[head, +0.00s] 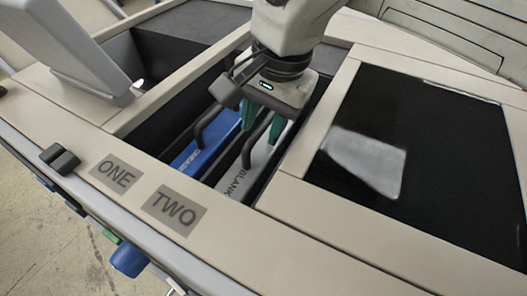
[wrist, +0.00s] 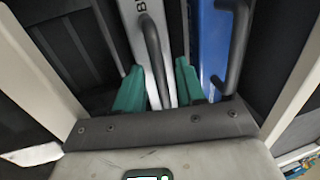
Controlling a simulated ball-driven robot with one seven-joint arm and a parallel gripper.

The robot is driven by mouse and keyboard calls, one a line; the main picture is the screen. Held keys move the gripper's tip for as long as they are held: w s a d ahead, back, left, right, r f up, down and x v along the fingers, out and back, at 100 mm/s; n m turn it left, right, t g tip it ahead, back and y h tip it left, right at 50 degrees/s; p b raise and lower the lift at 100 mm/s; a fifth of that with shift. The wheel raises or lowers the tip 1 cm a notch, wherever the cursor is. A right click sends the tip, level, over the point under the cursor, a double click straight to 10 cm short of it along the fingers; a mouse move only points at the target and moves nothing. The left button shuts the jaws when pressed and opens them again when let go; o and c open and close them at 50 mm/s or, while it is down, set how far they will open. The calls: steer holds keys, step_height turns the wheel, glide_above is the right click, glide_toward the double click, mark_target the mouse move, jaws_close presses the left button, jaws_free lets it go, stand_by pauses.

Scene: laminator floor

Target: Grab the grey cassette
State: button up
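The grey cassette (head: 236,178), marked BLANK, stands in the right part of an open bay in the machine top. It also shows in the wrist view (wrist: 134,32). Its black bar handle (wrist: 154,55) rises from its top. My gripper (head: 263,124) is over this cassette, pointing down, with its teal fingers apart. In the wrist view the fingers (wrist: 157,78) stand on either side of the handle, with gaps visible. The lower part of the cassette is hidden in the bay.
A blue cassette (head: 193,157) with a black handle stands just left of the grey one in the head view. Plates marked ONE (head: 116,174) and TWO (head: 174,210) lie on the front rim. A dark glossy panel (head: 430,140) is at the right.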

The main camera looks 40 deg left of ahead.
steer(key=shift+a+f, duration=0.15)
steer(key=shift+f, duration=0.7)
jaws_close()
steer(key=shift+r, duration=0.1)
